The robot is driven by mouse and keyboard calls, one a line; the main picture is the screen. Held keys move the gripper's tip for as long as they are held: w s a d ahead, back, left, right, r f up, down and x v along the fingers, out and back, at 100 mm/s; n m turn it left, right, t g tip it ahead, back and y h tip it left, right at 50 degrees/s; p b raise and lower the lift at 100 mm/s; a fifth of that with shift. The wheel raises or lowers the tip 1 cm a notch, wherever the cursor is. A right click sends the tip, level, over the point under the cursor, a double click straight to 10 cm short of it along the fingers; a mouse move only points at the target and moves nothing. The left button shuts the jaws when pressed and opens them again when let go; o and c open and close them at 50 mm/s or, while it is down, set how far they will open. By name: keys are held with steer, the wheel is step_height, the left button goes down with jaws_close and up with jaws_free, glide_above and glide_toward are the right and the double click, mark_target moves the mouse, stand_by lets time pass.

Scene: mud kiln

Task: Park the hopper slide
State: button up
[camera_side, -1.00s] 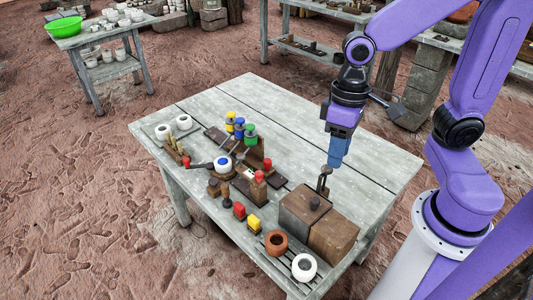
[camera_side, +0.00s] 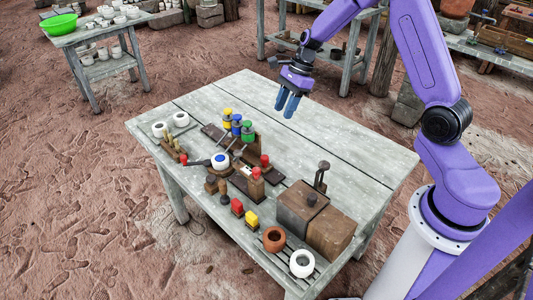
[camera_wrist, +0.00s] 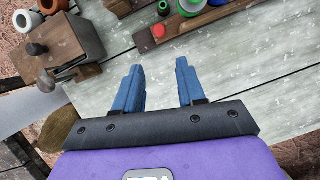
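I cannot tell for certain which part is the hopper slide. A brown box (camera_side: 298,206) with a round knob on its lid stands at the table's front right, with an upright dark handle (camera_side: 321,177) at its back. The box also shows in the wrist view (camera_wrist: 62,38), top left, with the handle (camera_wrist: 70,72). A dark wooden rack (camera_side: 256,150) holds yellow, blue and green topped pieces at mid-left. A red knob shows on its base in the wrist view (camera_wrist: 158,31). My gripper (camera_side: 286,104) is open and empty, above the table's back part, apart from everything; its fingers show spread (camera_wrist: 158,90).
The back and right boards (camera_side: 330,130) are clear.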

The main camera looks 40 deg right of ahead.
mark_target(265, 156)
steer(key=x, duration=1.7)
jaws_close()
steer(key=shift+w+a, duration=0.15)
steer(key=shift+w, duration=6.55)
